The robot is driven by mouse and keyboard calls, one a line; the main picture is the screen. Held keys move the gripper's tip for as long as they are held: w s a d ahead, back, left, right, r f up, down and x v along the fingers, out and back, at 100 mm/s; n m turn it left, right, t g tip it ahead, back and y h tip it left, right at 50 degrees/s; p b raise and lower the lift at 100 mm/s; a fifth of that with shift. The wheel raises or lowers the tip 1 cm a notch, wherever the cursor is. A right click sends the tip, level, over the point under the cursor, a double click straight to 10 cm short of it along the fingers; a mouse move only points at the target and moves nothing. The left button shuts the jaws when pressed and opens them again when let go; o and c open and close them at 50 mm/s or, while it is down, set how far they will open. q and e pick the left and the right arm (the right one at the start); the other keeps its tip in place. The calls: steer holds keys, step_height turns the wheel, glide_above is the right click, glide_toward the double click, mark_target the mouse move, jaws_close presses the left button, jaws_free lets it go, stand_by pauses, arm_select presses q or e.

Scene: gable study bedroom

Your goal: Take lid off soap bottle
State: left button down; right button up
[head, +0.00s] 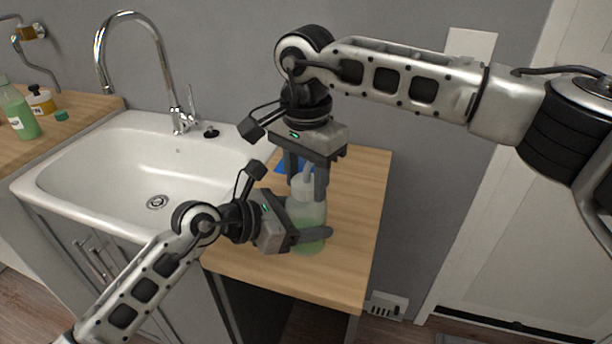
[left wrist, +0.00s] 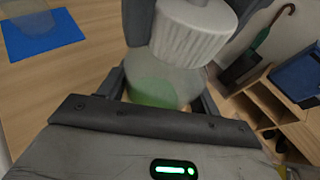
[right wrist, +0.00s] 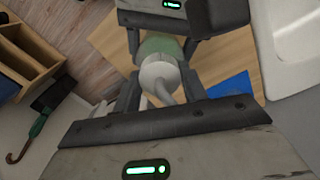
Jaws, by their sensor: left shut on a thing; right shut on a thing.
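The soap bottle (head: 306,213) is see-through with green soap in its lower part and stands upright on the wooden counter. My left gripper (head: 308,236) is shut around its body from the left. The bottle body also shows in the left wrist view (left wrist: 155,86). The white pump lid (head: 303,186) is at the bottle's top, with its ribbed collar in the left wrist view (left wrist: 190,32) and its spout in the right wrist view (right wrist: 160,76). My right gripper (head: 306,180) points down from above and is shut on the lid. I cannot tell whether lid and neck still touch.
A blue mat (left wrist: 45,32) lies flat on the counter (head: 352,215) beside the bottle. The white sink (head: 110,200) with its tall tap (head: 165,60) is to the left.

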mark_target(306, 181)
steer(key=shift+r, duration=0.1)
stand_by(0.4)
steer(key=shift+r, duration=1)
steer(key=shift+r, duration=2)
arm_select(q)
steer(key=shift+c, duration=1.2)
jaws_free()
